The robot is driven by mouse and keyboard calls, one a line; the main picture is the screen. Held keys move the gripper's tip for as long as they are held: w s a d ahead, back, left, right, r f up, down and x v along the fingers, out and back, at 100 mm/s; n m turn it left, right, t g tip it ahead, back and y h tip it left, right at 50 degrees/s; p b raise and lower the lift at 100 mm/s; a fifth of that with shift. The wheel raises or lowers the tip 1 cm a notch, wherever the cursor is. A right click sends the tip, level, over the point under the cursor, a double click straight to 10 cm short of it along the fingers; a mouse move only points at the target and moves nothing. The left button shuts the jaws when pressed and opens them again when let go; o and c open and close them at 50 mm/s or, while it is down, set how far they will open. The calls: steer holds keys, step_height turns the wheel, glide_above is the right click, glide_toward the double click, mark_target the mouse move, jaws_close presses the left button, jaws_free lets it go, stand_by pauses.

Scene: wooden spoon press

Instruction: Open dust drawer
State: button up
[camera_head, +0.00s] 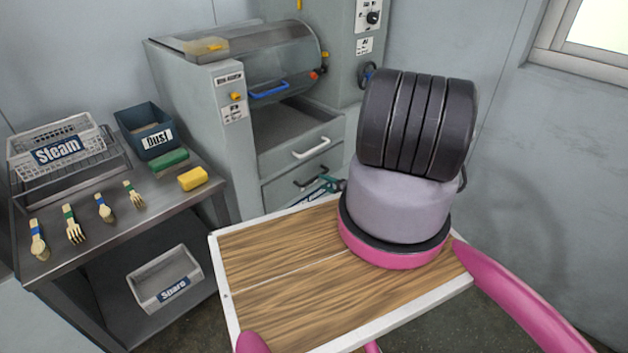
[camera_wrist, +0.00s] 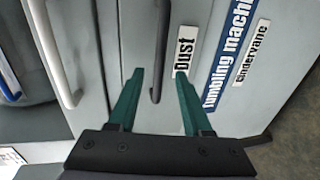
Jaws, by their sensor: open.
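The dust drawer (camera_head: 285,192) is the lower drawer in the grey machine, with a dark bar handle (camera_head: 311,177). Its front looks flush with the machine. In the wrist view the dark handle (camera_wrist: 161,45) runs up the picture, and a white "Dust" label (camera_wrist: 184,58) is to its right. My gripper (camera_wrist: 160,74) is open and empty, with one teal finger on each side of the handle in the picture. How far the fingertips are from the drawer front is not clear.
An upper drawer with a white handle (camera_head: 311,148) is right above.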

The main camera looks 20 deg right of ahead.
mark_target(315, 178)
steer(key=x, duration=0.6)
steer(key=shift+w, duration=0.15)
steer(key=shift+c, duration=0.3)
jaws_close()
stand_by(1.0)
